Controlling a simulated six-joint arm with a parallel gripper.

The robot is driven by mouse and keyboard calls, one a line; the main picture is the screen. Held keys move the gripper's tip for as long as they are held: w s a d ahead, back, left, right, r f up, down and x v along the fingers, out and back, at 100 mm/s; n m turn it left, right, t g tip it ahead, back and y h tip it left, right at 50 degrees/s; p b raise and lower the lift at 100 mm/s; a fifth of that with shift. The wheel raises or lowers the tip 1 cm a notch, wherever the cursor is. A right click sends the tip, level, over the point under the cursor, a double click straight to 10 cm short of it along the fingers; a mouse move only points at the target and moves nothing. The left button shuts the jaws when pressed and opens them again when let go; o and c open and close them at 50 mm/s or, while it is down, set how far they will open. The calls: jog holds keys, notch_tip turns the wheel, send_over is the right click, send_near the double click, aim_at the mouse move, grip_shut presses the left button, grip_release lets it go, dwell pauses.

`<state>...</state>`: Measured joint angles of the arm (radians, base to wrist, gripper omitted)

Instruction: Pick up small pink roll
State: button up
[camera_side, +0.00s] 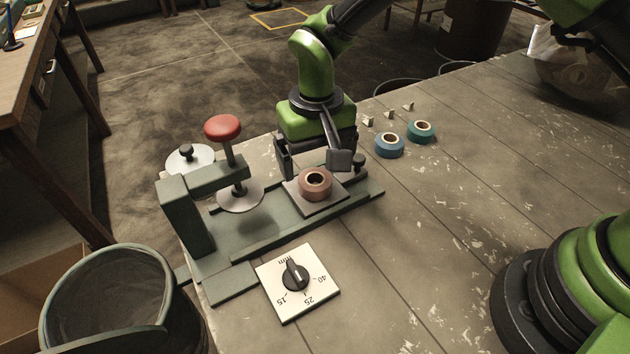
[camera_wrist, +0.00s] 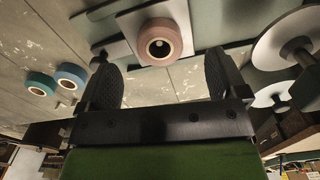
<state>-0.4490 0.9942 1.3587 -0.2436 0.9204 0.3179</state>
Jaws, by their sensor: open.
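The small pink roll (camera_side: 315,184) sits flat on a square grey plate (camera_side: 322,208) on the winding machine (camera_side: 262,232). It also shows in the wrist view (camera_wrist: 159,43), beyond the fingertips and roughly centred between them. My gripper (camera_side: 314,165) is open and empty, close behind the roll in the side view. In the wrist view my gripper's two dark fingers (camera_wrist: 165,75) stand wide apart, with the roll not held. Whether a finger touches the plate cannot be told.
A blue roll (camera_side: 389,145) and a teal roll (camera_side: 421,132) lie on the table at right, near small white pieces (camera_side: 388,114). A red-knobbed spindle (camera_side: 222,128) stands left of my gripper. A dial plate (camera_side: 297,282) lies in front, a bin (camera_side: 110,300) at lower left. The right tabletop is mostly clear.

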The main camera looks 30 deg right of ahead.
aim_at(316, 180)
jog(key=f, duration=0.5)
jog(key=shift+w+d+f, duration=0.1)
jog(key=shift+w+f, duration=0.15)
jog(key=shift+f, duration=0.1)
jog(key=c, duration=1.1)
